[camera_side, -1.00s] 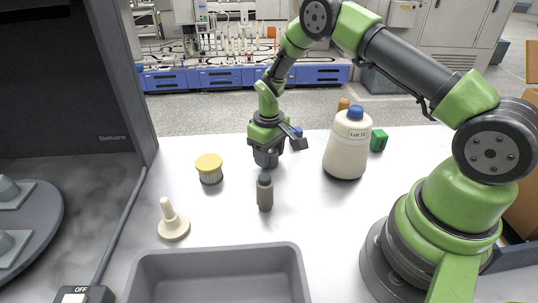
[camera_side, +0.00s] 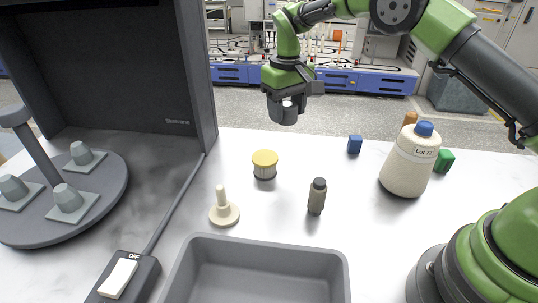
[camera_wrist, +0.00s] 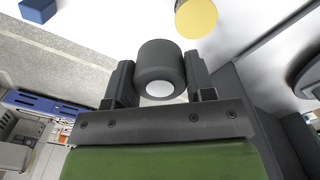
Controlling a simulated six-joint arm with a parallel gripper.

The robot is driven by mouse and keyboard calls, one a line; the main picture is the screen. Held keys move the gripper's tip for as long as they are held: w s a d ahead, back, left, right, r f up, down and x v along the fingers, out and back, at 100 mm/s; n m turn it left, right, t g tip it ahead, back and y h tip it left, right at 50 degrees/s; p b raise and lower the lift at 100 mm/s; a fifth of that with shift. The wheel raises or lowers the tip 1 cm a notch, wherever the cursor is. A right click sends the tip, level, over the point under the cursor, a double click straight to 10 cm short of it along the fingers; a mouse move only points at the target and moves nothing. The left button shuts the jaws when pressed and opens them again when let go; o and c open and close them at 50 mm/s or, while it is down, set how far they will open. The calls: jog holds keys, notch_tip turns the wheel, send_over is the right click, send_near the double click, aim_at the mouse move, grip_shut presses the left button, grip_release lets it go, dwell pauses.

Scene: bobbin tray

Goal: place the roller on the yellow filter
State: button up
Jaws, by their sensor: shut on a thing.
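The yellow filter (camera_side: 264,160) stands upright on the white table, a short ribbed cylinder with a yellow top. Its top also shows at the upper edge of the wrist view (camera_wrist: 196,17). My gripper (camera_side: 287,98) is shut on the roller (camera_side: 283,114), a dark grey cylinder with a white end face. In the wrist view, the roller (camera_wrist: 163,57) sits between the two fingers. My gripper holds it well above the table, apart from the filter. In the side view it appears above and slightly right of the filter; the exact depth between them is unclear.
A beige peg (camera_side: 223,210), a dark bottle (camera_side: 317,197) and a grey bin (camera_side: 335,256) are nearer the camera. A blue cube (camera_side: 355,145), white bottle (camera_side: 408,162) and green block (camera_side: 444,161) stand right. A dark turntable (camera_side: 104,200) with cones is left.

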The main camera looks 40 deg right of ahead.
jog(key=r, duration=0.2)
send_over(265, 157)
jog(key=shift+m, duration=0.3)
notch_tip(265, 157, down, 10)
jog(key=shift+f, duration=0.1)
jog(key=o, duration=0.9)
